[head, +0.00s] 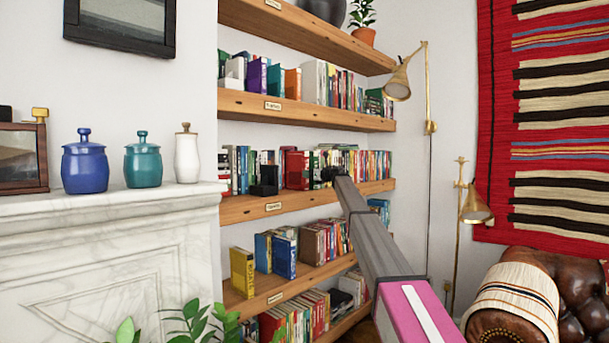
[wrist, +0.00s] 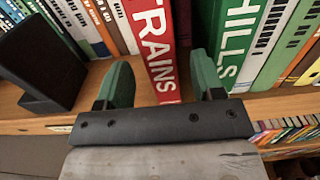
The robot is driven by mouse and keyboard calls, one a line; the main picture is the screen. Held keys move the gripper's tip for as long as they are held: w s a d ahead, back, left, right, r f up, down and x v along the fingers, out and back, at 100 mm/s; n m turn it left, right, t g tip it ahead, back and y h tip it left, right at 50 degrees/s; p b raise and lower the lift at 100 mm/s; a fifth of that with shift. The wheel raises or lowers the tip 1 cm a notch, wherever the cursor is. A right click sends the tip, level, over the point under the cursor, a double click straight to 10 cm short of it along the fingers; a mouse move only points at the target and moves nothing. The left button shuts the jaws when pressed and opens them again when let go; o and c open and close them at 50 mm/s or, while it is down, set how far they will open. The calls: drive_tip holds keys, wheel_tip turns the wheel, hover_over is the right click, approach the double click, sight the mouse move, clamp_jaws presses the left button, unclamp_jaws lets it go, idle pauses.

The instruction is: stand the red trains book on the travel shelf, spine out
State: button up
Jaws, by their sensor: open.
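The red trains book (wrist: 152,35) stands on a wooden shelf in the wrist view, its spine with the word TRAINS facing me. My gripper (wrist: 160,78) is open, with one green-padded finger on each side of the lower spine. I see a gap at the left finger; contact at the right is unclear. In the head view my gripper (head: 328,174) is at the third shelf down (head: 240,211), and the trains book cannot be picked out there. The shelf labels are too small to read, so I cannot tell which is the travel shelf.
A green HILLS book (wrist: 238,40) stands just right of the right finger. A black bookend (wrist: 40,65) is to the left, with books behind it. The marble mantel (head: 110,207) with jars is at the left; a brass lamp (head: 398,80) hangs at the shelves' right end.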

drive_tip(key=v, duration=0.5)
drive_tip(key=shift+s+d, duration=0.25)
drive_tip(key=shift+d, duration=0.05)
drive_tip(key=s+d+f+m+t+h, duration=0.1)
drive_tip(key=s+d+f+m+h, duration=0.6)
drive_tip(key=f+m, duration=0.5)
drive_tip(key=s+d+f+m+t+h, duration=0.1)
drive_tip(key=s+d+f+m+h, duration=0.3)
drive_tip(key=s+d+f+m, duration=0.75)
drive_tip(key=s+d+f+m+t+h, duration=0.2)
drive_tip(key=s+d+f+m+h, duration=0.3)
drive_tip(key=f+m, duration=0.7)
drive_tip(key=s+d+f+m+g, duration=0.2)
drive_tip(key=s+f+g, duration=0.1)
drive_tip(key=s+f, duration=0.4)
drive_tip(key=s+d+f+m+g+h, duration=0.1)
drive_tip(key=s+f+m+g, duration=0.15)
drive_tip(key=s+f, duration=0.5)
drive_tip(key=s+d+f+m+g, duration=0.2)
drive_tip(key=s+f+g, duration=0.1)
drive_tip(key=s+f, duration=0.45)
drive_tip(key=s+a+f+m+g+y, duration=0.1)
drive_tip(key=s+f+m+g, duration=0.1)
drive_tip(key=s, duration=0.7)
drive_tip(key=s+a+f+m+g+y, duration=0.1)
drive_tip(key=s+f+g, duration=0.3)
drive_tip(key=s, duration=0.6)
drive_tip(key=shift+s+a+m+y, duration=0.25)
drive_tip(key=shift+a+m+y, duration=0.15)
drive_tip(key=shift+a+m, duration=0.35)
